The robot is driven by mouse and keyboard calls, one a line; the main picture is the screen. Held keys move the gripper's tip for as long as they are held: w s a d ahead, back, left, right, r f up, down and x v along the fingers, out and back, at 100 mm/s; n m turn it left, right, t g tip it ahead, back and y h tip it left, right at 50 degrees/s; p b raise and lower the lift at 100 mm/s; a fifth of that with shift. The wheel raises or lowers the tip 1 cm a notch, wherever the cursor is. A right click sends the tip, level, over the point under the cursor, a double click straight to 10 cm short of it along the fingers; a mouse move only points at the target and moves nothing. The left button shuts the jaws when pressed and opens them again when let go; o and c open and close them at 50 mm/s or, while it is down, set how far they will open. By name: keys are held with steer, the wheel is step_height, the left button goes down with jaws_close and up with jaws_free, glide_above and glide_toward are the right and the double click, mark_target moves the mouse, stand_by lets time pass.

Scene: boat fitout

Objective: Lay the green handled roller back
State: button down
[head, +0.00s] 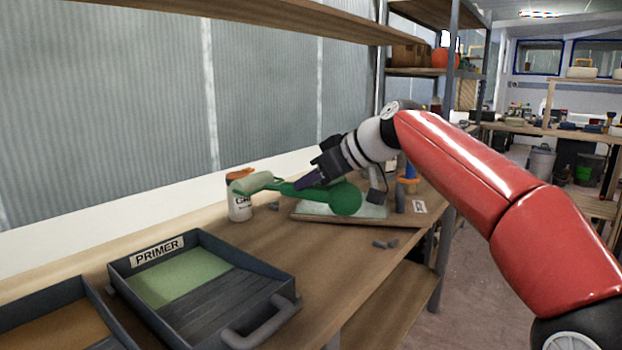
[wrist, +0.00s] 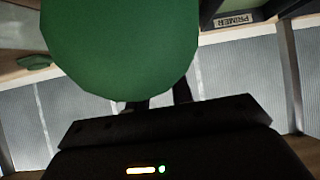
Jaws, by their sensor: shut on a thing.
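The green handled roller (head: 345,199) is held above the bench in the head view, with its pale sleeve (head: 252,183) pointing left and its wide green end to the right. My gripper (head: 307,181) is shut on its green middle part. In the wrist view the round green end (wrist: 122,45) fills the upper middle, partly hiding the fingers (wrist: 160,103). The dark tray labelled PRIMER (head: 272,268) stands at the bench front, with pale green paint in it and a grey handle. Its label also shows in the wrist view (wrist: 236,19).
A second tray (head: 55,292) with brownish contents stands at the lower left. A white can (head: 240,208) with something orange on top stands behind the roller sleeve. A board with a pale panel (head: 322,214) lies below the gripper. Small grey pieces (head: 385,244) lie near the bench edge.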

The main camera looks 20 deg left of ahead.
step_height(320, 180, down, 11)
steer(key=b, duration=0.6)
steer(key=shift+f+b, duration=0.1)
steer(key=shift+b, duration=0.3)
steer(key=c, duration=1.1)
jaws_free()
steer(key=shift+d, duration=0.1)
steer(key=shift+c, duration=0.2)
